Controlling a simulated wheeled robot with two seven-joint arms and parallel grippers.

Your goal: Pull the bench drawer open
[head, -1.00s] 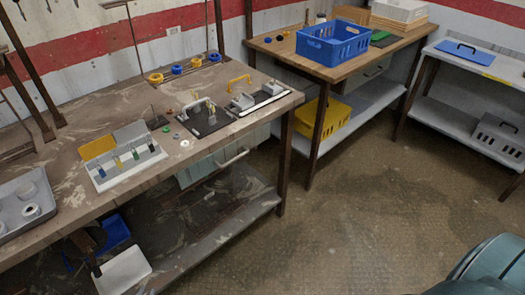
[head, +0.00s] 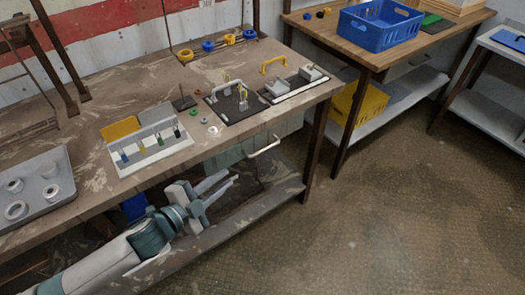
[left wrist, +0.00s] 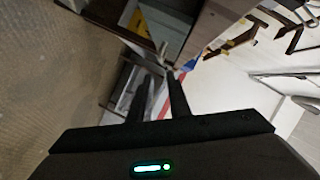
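The bench drawer (head: 228,157) hangs under the worktop of the left bench, with a pale bar handle (head: 264,146) on its front. The drawer looks closed. My left gripper (head: 231,178) is in front of the bench, below and left of the handle in the head view, and apart from it. Its two fingers are spread with nothing between them. The left wrist view also shows the parted dark fingers of the left gripper (left wrist: 159,77). My right gripper is not in view.
The worktop (head: 85,180) carries a grey tray (head: 52,209), a padlock stand (head: 150,150) and a black plate with handles (head: 236,105). A lower shelf (head: 275,202) lies under the bench. A wooden table (head: 375,58) stands right. The floor (head: 360,220) ahead is clear.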

